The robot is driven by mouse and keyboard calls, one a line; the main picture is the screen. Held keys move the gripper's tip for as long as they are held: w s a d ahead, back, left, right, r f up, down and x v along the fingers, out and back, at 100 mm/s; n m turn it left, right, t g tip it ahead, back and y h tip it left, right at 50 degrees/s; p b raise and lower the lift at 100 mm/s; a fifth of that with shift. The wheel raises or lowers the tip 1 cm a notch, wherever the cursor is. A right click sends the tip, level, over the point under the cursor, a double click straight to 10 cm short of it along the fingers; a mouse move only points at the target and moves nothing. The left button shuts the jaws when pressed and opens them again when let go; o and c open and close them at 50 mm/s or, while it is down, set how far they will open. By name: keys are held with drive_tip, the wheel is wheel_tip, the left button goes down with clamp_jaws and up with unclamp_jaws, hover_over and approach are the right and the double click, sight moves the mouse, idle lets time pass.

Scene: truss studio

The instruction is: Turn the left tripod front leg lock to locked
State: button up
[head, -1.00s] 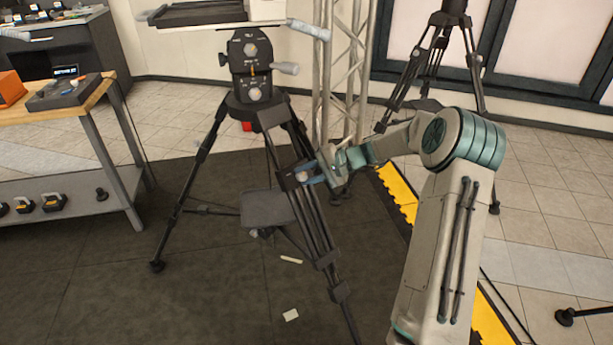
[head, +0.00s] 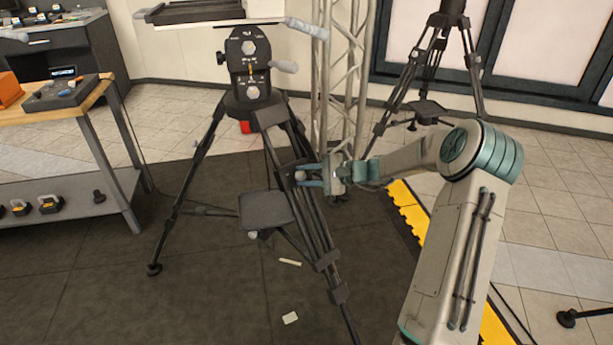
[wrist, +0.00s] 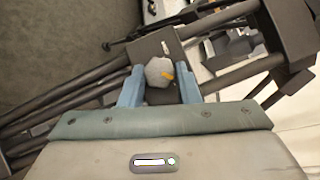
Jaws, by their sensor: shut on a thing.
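The left tripod (head: 250,100) stands on the dark mat with its legs spread. Its front leg (head: 318,235) slants down toward me. The front leg lock is a grey faceted knob (wrist: 159,72) with an orange mark, on a dark collar (wrist: 155,48) of that leg; the knob also shows small in the head view (head: 300,176). My gripper (wrist: 160,85) has its two blue fingers on either side of the knob, shut on it. In the head view my gripper (head: 308,176) reaches the leg from the right. I cannot tell the lock's state from the mark.
A lattice truss (head: 342,80) stands close behind my gripper. A second tripod (head: 430,70) is at the back right. A workbench (head: 60,110) stands at the left. A yellow-edged border (head: 408,212) runs along the mat. Small pale pieces (head: 290,318) lie on the mat.

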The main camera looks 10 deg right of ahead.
drive_tip(key=o, duration=1)
drive_tip(key=shift+c, duration=0.2)
drive_tip(key=p+v, duration=0.1)
drive_tip(key=v, duration=1.2)
drive_tip(key=shift+s+d, duration=0.2)
drive_tip(key=shift+d, duration=0.1)
drive_tip(key=shift+r, duration=0.15)
